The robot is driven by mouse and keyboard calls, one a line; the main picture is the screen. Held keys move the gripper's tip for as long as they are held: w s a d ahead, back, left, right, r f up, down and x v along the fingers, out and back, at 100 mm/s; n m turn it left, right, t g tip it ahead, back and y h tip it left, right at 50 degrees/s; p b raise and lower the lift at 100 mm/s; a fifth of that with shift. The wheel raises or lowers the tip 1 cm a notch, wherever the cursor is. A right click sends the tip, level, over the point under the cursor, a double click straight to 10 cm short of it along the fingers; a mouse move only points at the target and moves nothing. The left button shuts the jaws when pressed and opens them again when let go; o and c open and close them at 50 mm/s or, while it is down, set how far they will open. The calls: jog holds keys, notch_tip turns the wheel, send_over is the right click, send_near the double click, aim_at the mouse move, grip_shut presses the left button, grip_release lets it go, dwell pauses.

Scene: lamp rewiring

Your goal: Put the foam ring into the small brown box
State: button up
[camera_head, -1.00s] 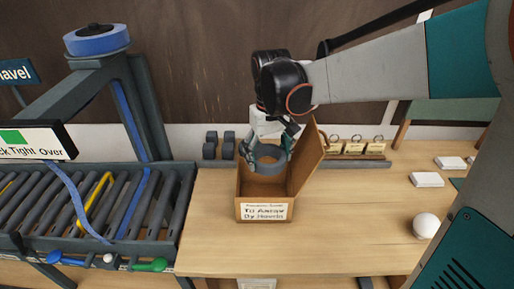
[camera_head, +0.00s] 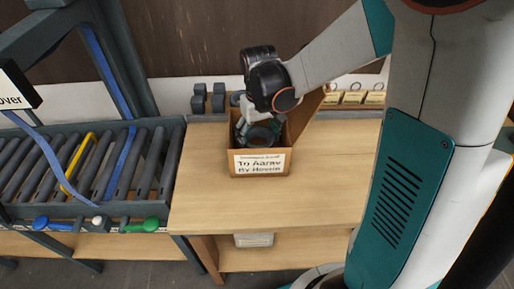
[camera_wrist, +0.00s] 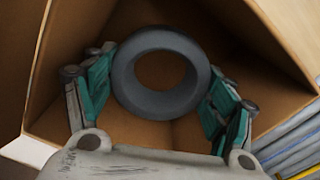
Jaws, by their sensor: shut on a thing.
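The small brown box (camera_head: 233,163) stands open on the wooden table, with a white label on its front. The foam ring (camera_wrist: 128,86) is dark grey and sits between the teal fingers of my gripper (camera_wrist: 160,95), inside the box walls in the wrist view. In the head view my gripper (camera_head: 258,132) reaches down into the box, and the ring (camera_head: 262,136) shows behind the front wall. My gripper is shut on the ring. Whether the ring touches the box floor I cannot tell.
A roller conveyor (camera_head: 120,170) with blue and yellow straps stands at the left. Small dark blocks (camera_head: 208,98) stand behind the box. Tags with rings (camera_head: 352,98) line the back right. The table front (camera_head: 270,205) is clear. A raised flap is at the box's right.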

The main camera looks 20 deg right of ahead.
jog(key=shift+f+b, duration=0.85)
jog(key=shift+f, duration=1.4)
jog(key=shift+f, duration=0.1)
jog(key=o, duration=0.8)
jog(key=shift+o, duration=0.2)
notch_tip(320, 180, up, 12)
jog(key=p, duration=0.4)
jog(key=s+r+m+t, duration=0.1)
jog(key=s+r+t, duration=0.6)
jog(key=s, duration=0.8)
jog(key=shift+r, duration=1)
